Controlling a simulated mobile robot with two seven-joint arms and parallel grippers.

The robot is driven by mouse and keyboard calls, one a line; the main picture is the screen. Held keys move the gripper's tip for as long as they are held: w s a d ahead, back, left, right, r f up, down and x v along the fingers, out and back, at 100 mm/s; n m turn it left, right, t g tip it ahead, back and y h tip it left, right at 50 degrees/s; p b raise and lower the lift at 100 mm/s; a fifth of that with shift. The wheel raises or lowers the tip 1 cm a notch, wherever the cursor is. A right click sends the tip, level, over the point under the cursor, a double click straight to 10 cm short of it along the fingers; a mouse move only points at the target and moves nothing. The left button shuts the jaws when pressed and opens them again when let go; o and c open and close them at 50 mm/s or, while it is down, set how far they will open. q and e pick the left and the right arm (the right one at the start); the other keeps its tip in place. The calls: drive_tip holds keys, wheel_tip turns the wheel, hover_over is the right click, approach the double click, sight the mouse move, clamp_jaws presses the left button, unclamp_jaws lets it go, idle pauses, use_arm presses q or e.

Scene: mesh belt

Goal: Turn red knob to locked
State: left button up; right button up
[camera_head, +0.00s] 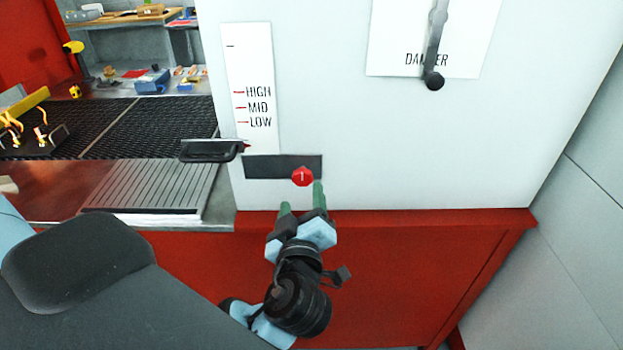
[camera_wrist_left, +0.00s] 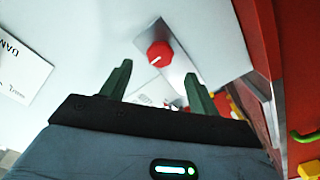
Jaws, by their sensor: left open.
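The red knob (camera_head: 302,176) is a small faceted dial with a white mark, at the right end of a dark plate (camera_head: 265,166) on the white cabinet front. In the head view its white mark stands about upright. The knob also shows in the left wrist view (camera_wrist_left: 159,55), just beyond and between the fingertips. My left gripper (camera_head: 302,198) is open, with its green fingers pointing up at the knob from just below. The fingers (camera_wrist_left: 160,78) look apart from the knob and empty. My right gripper is not in view.
A black handle (camera_head: 208,150) sticks out left of the plate, below a HIGH, MID, LOW scale (camera_head: 252,85). A lever (camera_head: 435,50) hangs over a DANGER sign (camera_head: 386,50). A red ledge (camera_head: 430,222) runs below the cabinet. A mesh belt (camera_head: 150,125) lies left.

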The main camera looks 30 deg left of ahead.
sight(302, 180)
use_arm(q)
drive_tip(key=p+x, duration=0.1)
drive_tip(key=x, duration=0.5)
drive_tip(key=shift+w+r, duration=0.15)
drive_tip(key=shift+w, duration=0.1)
drive_tip(key=shift+w+a, duration=0.4)
drive_tip(key=shift+w, duration=0.1)
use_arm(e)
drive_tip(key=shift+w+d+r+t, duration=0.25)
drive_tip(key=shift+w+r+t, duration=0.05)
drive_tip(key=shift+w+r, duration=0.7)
use_arm(q)
drive_tip(key=shift+c, duration=0.4)
drive_tip(key=c, duration=0.9)
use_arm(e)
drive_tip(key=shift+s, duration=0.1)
